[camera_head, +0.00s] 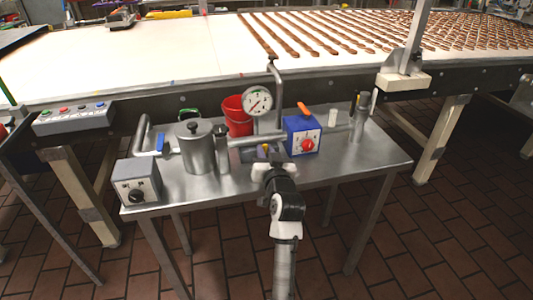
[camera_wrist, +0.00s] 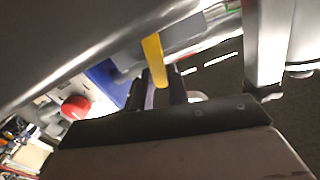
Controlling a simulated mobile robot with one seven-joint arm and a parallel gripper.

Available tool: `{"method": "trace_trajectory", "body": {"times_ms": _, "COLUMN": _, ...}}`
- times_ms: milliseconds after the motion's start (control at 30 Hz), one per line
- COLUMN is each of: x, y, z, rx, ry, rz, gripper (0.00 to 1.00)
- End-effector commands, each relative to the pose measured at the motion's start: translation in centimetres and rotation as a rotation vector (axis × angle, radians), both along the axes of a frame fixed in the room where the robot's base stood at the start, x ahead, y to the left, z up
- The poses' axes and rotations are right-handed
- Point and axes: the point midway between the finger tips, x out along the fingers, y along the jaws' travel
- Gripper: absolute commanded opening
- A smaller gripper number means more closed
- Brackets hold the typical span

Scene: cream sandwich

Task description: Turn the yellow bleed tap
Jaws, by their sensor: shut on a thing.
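The yellow bleed tap (camera_wrist: 154,56) shows in the wrist view as a narrow yellow lever, its near end between the dark fingers of my gripper (camera_wrist: 163,92). My gripper is shut on it. In the head view my gripper (camera_head: 266,163) is at the pipework in the middle of the metal table (camera_head: 345,160), below the round gauge (camera_head: 257,102). Only a small bit of yellow shows there, and my gripper hides most of the tap. The lever's exact angle is hard to tell.
Right of my gripper is a blue box (camera_head: 293,123) with a red knob (camera_head: 307,146) and an orange lever (camera_head: 303,108) above. To the left are a metal pot (camera_head: 196,150), a blue valve handle (camera_head: 161,142) and a grey control box (camera_head: 138,183). A red bucket (camera_head: 236,115) stands behind.

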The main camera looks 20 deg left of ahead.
Motion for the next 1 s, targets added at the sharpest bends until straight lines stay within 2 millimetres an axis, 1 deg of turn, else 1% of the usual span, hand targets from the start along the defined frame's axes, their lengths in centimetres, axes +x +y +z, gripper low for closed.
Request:
{"method": "trace_trajectory", "body": {"times_ms": 100, "x": -0.1, "y": 0.2, "z": 0.0, "rx": -0.050, "ry": -0.035, "rz": -0.001, "gripper": 0.00}}
{"method": "trace_trajectory", "body": {"times_ms": 300, "x": -0.1, "y": 0.2, "z": 0.0, "rx": -0.049, "ry": -0.032, "rz": 0.000, "gripper": 0.00}}
{"method": "trace_trajectory", "body": {"times_ms": 333, "x": -0.1, "y": 0.2, "z": 0.0, "rx": -0.049, "ry": -0.032, "rz": 0.000, "gripper": 0.19}}
{"method": "trace_trajectory", "body": {"times_ms": 467, "x": -0.1, "y": 0.2, "z": 0.0, "rx": -0.049, "ry": -0.032, "rz": 0.000, "gripper": 0.36}}
{"method": "trace_trajectory", "body": {"times_ms": 500, "x": -0.1, "y": 0.2, "z": 0.0, "rx": -0.049, "ry": -0.032, "rz": 0.000, "gripper": 0.38}}
{"method": "trace_trajectory", "body": {"times_ms": 733, "x": -0.1, "y": 0.2, "z": 0.0, "rx": -0.048, "ry": -0.032, "rz": 0.000, "gripper": 0.38}}
{"method": "trace_trajectory", "body": {"times_ms": 833, "x": -0.4, "y": -0.1, "z": -0.1, "rx": -0.049, "ry": -0.031, "rz": -0.001, "gripper": 0.38}}
{"method": "trace_trajectory", "body": {"times_ms": 933, "x": -1.4, "y": -0.7, "z": -0.2, "rx": -0.050, "ry": -0.032, "rz": -0.002, "gripper": 0.38}}
{"method": "trace_trajectory", "body": {"times_ms": 1000, "x": -2.4, "y": -1.5, "z": -0.2, "rx": -0.049, "ry": -0.032, "rz": -0.003, "gripper": 0.38}}
